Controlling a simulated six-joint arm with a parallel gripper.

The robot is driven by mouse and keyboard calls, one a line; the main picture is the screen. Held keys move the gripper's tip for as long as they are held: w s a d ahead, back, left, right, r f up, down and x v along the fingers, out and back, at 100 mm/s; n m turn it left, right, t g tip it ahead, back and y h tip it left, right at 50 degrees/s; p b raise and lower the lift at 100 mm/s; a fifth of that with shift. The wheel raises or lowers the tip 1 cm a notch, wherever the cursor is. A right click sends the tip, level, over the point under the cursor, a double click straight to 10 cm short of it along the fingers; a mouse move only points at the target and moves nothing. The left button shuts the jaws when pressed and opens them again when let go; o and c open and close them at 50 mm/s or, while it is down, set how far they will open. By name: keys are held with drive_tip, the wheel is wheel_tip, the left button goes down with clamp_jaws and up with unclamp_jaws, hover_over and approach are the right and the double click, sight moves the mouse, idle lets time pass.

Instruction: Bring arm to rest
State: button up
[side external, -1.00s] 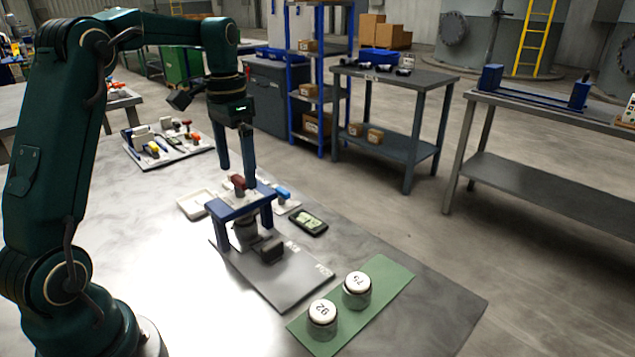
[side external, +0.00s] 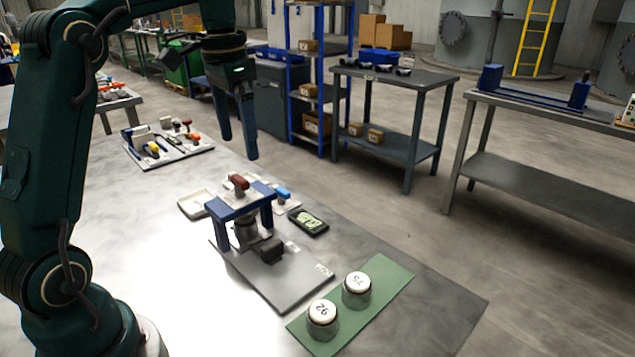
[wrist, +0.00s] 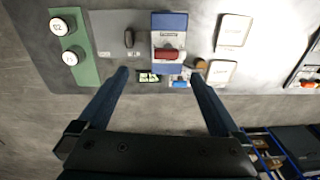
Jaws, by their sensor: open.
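My gripper (side external: 237,148) is open and empty, raised above the far edge of the table in the side external view. Its two fingers stand wide apart in the wrist view (wrist: 160,78). Below it is the filter press, a blue frame (side external: 240,205) with a red handle (side external: 238,181) on top, standing on a grey plate (side external: 290,290). In the wrist view the red handle (wrist: 169,54) lies beyond the fingertips. Two white-capped jars, 92 (side external: 322,318) and 75 (side external: 357,289), stand upright on a green mat (side external: 385,283). My gripper touches none of these.
A dark device with a greenish screen (side external: 308,222) and a white tray (side external: 196,204) lie beside the press. A tray of tools (side external: 168,154) is at the table's back left. A blue shelf rack (side external: 320,90) stands behind. The air around my gripper looks clear.

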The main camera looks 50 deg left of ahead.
drive_tip(key=s+d+r+m+t, duration=0.2)
drive_tip(key=s+d+r, duration=0.1)
drive_tip(key=s+d, duration=0.55)
drive_tip(key=s+d+f+n+t, duration=0.2)
drive_tip(key=s+d+f, duration=0.3)
drive_tip(key=f, duration=0.3)
drive_tip(key=shift+f+n+t, duration=0.25)
drive_tip(key=shift+n+t, duration=0.15)
